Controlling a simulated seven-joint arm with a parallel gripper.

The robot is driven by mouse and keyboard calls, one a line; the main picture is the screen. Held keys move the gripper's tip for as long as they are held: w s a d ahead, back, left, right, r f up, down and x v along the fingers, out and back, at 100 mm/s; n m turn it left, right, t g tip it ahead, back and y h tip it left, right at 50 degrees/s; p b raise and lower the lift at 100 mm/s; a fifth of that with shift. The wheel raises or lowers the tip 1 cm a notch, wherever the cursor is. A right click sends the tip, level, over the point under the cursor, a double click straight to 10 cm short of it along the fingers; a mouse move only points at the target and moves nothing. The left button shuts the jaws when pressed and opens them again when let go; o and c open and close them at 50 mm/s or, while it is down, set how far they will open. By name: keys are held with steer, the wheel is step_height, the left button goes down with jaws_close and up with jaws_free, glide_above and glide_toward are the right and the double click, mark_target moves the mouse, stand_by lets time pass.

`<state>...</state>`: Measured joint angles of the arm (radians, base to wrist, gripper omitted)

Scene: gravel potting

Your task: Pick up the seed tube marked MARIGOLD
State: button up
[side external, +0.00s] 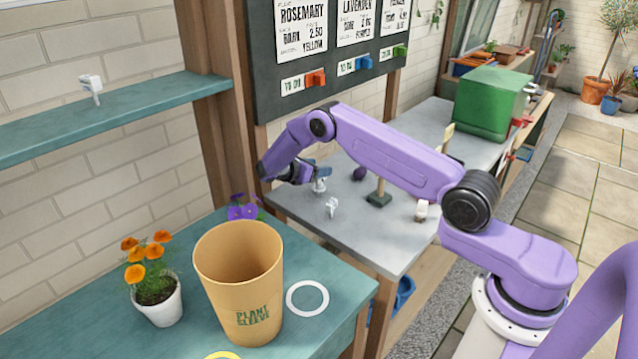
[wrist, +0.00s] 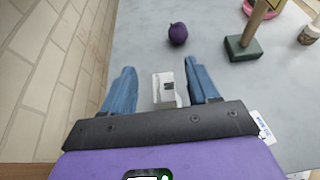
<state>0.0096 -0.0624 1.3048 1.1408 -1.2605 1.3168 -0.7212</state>
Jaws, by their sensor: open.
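My gripper (wrist: 156,92) has two blue fingers, spread apart and empty. In the wrist view a small white object (wrist: 168,88) with a dark mark on its face lies between the fingers, with gaps on both sides. In the side view my gripper (side external: 318,172) is low over the grey bench, with a small white piece (side external: 320,186) just below it. Another small white piece (side external: 332,207) stands in front of it on the bench. I cannot read the word MARIGOLD anywhere, so I cannot tell which piece is the marked tube.
A dark purple round thing (wrist: 178,33) and a post on a green base (wrist: 243,47) stand beyond the fingers. A white-and-brown item (side external: 421,210) is near the bench's right edge. A large tan pot (side external: 238,285) and a flowerpot (side external: 158,303) occupy the teal table.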

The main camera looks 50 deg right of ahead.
mark_target(319, 184)
step_height(319, 184, down, 3)
steer(key=shift+r, duration=0.15)
steer(key=shift+x, duration=1.1)
steer(key=shift+d, duration=0.4)
steer(key=c, duration=1)
